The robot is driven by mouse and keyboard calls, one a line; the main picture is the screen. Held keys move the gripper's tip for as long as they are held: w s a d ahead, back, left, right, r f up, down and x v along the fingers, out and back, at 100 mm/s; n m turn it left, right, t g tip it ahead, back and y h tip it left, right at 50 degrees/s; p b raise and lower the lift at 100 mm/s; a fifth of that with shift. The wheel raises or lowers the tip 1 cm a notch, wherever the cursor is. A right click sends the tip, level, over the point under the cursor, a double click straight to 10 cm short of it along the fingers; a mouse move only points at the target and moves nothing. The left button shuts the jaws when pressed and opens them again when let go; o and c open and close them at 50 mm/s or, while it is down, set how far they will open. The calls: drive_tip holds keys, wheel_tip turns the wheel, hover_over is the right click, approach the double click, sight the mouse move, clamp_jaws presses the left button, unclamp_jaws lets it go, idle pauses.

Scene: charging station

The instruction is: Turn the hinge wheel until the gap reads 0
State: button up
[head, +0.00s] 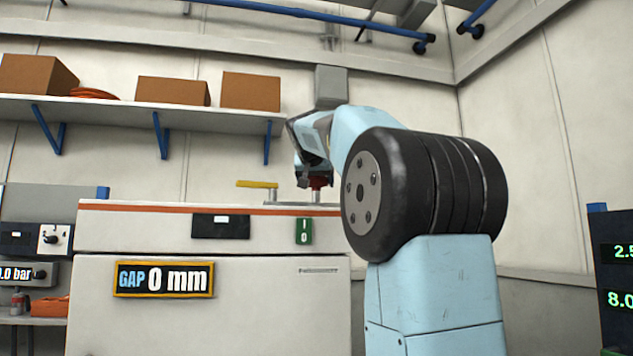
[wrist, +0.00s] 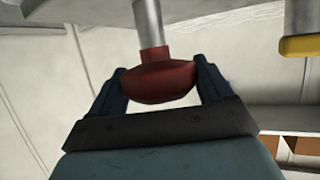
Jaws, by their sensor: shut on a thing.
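The gap display (head: 163,280) on the front of the white cabinet reads "GAP 0 mm". The red hinge wheel (head: 320,182) sits on top of the cabinet, partly hidden behind my gripper (head: 311,186). In the wrist view the red wheel (wrist: 155,80) is on a grey metal shaft (wrist: 148,22). My gripper (wrist: 160,92) is shut on the wheel, with one dark finger on each side of it.
A yellow handle (head: 257,184) stands left of the wheel, and its yellow end (wrist: 300,46) shows in the wrist view. A shelf (head: 140,112) with cardboard boxes (head: 250,91) hangs behind. A dark panel with green digits (head: 622,270) stands at the right.

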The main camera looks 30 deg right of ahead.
drive_tip(key=shift+c, duration=0.3)
drive_tip(key=shift+m+g+h, duration=0.7)
drive_tip(key=shift+m+h, duration=0.2)
drive_tip(key=shift+m, duration=0.1)
drive_tip(key=o, duration=1)
drive_tip(key=shift+c, duration=0.2)
drive_tip(key=shift+a, duration=0.1)
drive_tip(key=v, duration=1.3)
drive_tip(key=shift+s+a, duration=0.2)
drive_tip(key=shift+a, duration=0.05)
